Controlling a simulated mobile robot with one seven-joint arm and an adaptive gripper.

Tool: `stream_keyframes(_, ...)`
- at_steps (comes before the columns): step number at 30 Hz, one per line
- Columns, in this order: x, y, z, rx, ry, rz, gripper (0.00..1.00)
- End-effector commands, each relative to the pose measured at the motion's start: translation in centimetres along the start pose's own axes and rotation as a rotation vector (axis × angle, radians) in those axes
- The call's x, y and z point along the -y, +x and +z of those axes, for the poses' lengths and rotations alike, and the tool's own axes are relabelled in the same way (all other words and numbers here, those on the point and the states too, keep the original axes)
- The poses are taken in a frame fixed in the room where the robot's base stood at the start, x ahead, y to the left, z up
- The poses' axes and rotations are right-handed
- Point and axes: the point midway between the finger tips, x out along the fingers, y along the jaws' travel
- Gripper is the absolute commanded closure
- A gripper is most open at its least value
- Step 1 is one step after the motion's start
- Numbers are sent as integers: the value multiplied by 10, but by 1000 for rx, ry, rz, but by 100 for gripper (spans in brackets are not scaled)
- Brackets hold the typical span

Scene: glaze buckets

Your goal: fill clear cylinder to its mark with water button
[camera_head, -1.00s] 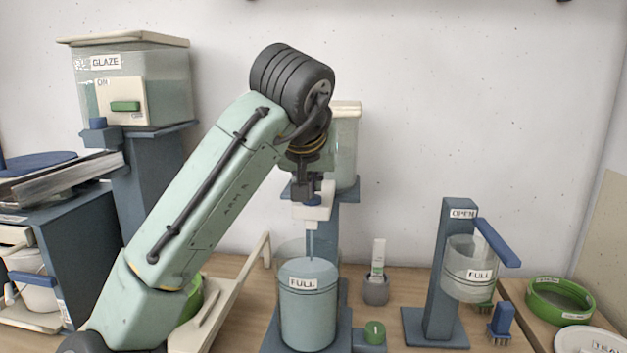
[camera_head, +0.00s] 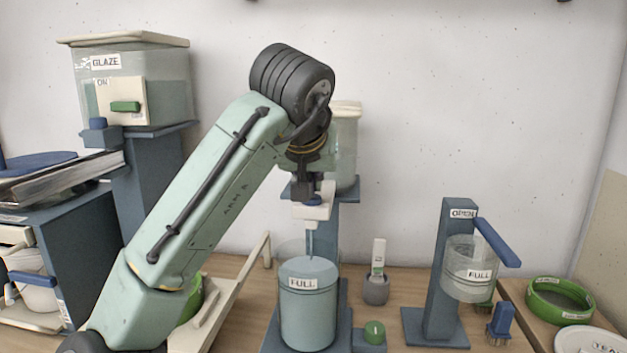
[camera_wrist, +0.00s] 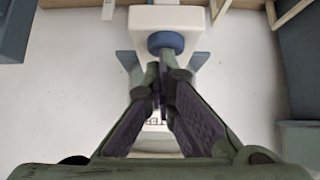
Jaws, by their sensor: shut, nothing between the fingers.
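The clear cylinder (camera_head: 308,318) stands under the white water spout (camera_head: 313,206), with a FULL label on its front. It holds pale blue-grey water whose surface shows around or a little above the label; the exact mark line is hard to make out. A thin stream runs from the spout into it. My gripper (camera_head: 306,190) is shut and empty, pointing down at the top of the spout housing. In the wrist view, my gripper's closed fingertips (camera_wrist: 160,65) meet or nearly meet the blue button (camera_wrist: 165,42); my gripper mostly hides the button in the head view.
A green knob (camera_head: 374,332) sits right of the cylinder's base. A grey cup (camera_head: 376,289) and a blue stand (camera_head: 440,270) with another FULL vessel (camera_head: 468,268) are further right. A glaze tank (camera_head: 135,85) is at the left. My arm crosses the left side.

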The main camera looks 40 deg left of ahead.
Motion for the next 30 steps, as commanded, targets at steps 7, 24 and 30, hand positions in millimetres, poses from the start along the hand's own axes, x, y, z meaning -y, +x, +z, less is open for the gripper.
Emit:
stream_keyframes(7, 0, 8, 8, 29, 3, 0, 100)
stream_keyframes(24, 0, 8, 8, 29, 3, 0, 100)
stream_keyframes(30, -1, 3, 0, 27, 3, 2, 100)
